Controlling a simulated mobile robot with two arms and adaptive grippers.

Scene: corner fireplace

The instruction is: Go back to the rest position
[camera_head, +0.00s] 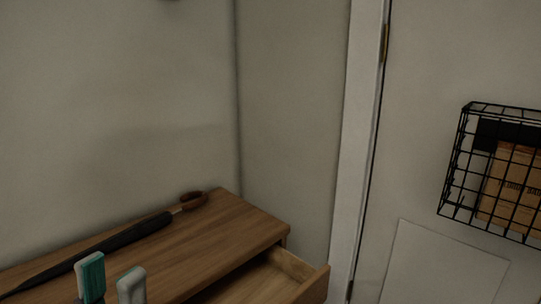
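My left gripper (111,272) shows at the bottom left of the head view. Its two pale fingertips with teal faces stand apart with a gap between them, and I see nothing held there. It shows in front of the wooden cabinet top (222,225). The rest of the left arm is below the picture edge. My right gripper is not in view.
A closed dark umbrella (125,236) with a curved brown handle lies along the cabinet's back. A drawer (314,284) stands open at its right front. A black wire basket (462,165) holding a brown package (508,188) hangs on the white door (425,90).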

